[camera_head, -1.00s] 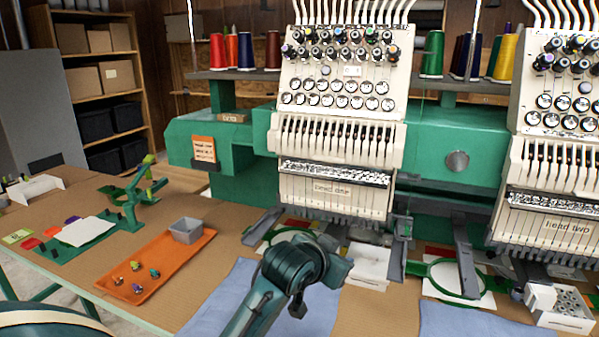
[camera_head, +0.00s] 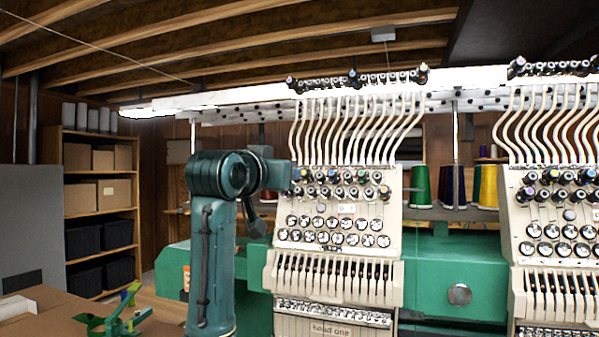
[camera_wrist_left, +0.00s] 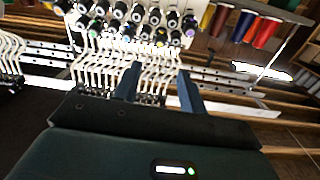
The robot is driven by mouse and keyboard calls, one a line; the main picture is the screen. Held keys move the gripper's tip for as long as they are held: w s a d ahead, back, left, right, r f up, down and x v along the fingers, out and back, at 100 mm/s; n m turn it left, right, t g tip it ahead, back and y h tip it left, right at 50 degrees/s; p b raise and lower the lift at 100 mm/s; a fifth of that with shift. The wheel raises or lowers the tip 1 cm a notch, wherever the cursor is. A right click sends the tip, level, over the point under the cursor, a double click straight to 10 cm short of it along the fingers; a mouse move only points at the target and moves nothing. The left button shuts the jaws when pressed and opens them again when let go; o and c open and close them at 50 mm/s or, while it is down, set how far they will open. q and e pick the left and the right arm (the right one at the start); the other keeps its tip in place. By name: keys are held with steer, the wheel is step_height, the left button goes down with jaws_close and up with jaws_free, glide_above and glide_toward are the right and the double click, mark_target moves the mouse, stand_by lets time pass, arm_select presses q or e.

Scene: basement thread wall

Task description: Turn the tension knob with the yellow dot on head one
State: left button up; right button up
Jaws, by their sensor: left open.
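Head one (camera_head: 340,215) is the cream sewing head with rows of dark tension knobs near its top. The wrist view shows those knobs upside down, one with a yellow dot (camera_wrist_left: 161,36); its dot is too small to pick out surely in the head view. My left gripper (camera_head: 292,176) is raised at the left end of the knob rows and hides part of them. In the wrist view its two fingers (camera_wrist_left: 158,88) are apart with nothing seen between them, and the yellow-dot knob shows beyond the gap. I see no contact. My right gripper is out of view.
White thread tubes (camera_head: 355,125) rise above the knobs. Head two (camera_head: 555,215) stands to the right. Thread cones (camera_head: 487,187) stand between the heads. Shelves with boxes (camera_head: 97,205) are at the left, and a green fixture (camera_head: 118,318) is on the table.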

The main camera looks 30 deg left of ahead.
mark_target(303, 172)
arm_select(q)
steer(key=p+x, duration=0.3)
steer(key=x, duration=0.8)
steer(key=shift+c, duration=0.4)
jaws_close()
